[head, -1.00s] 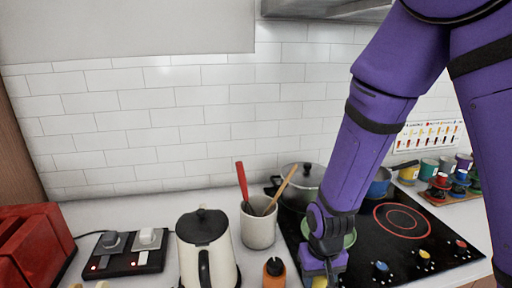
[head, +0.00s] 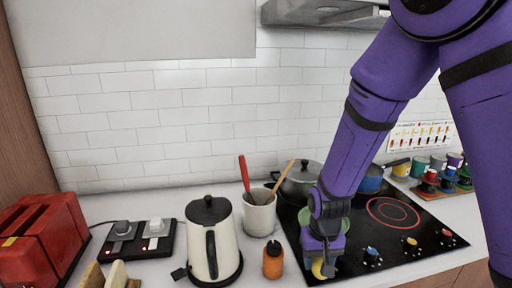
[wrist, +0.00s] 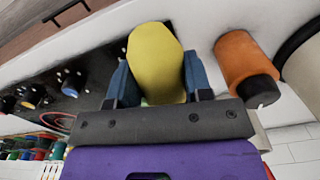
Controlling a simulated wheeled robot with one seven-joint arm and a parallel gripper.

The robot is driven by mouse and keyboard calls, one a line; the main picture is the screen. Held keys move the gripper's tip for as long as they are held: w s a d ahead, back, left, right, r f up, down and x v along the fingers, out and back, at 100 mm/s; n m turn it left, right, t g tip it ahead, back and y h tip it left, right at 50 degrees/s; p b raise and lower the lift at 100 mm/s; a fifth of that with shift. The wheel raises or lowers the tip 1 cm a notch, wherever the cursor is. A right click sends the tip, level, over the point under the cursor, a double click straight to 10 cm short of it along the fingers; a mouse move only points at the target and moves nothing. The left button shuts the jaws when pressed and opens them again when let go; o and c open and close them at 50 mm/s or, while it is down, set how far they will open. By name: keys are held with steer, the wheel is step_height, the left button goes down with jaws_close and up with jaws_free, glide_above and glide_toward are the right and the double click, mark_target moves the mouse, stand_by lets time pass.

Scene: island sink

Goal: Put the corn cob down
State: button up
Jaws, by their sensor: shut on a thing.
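The corn cob (wrist: 156,62) is yellow and sits between the two blue fingers of my gripper (wrist: 158,82) in the wrist view. My gripper is shut on it. In the head view my gripper (head: 322,262) is over the front left part of the black cooktop, and a bit of the yellow corn cob (head: 318,268) shows at its lower end. Part of a green round thing (head: 345,224) shows behind the gripper. I cannot tell whether the cob touches the surface under it.
An orange bottle (head: 273,260) stands close left of my gripper. Beyond it are a white utensil crock (head: 258,218), a kettle (head: 212,240) and a red toaster (head: 42,235). A grey pot (head: 300,180) and blue pan (head: 371,180) sit on the cooktop (head: 425,235).

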steer(key=w+d+r+m, duration=0.2)
steer(key=w+d+r, duration=0.2)
steer(key=w+d, duration=0.3)
steer(key=w+d+r+m, duration=0.1)
steer(key=w+d+r, duration=0.3)
steer(key=w+d, duration=0.4)
steer(key=w, duration=0.7)
steer(key=shift+w+r+m, duration=0.2)
steer(key=shift+r+m, duration=0.05)
steer(key=shift+m, duration=0.15)
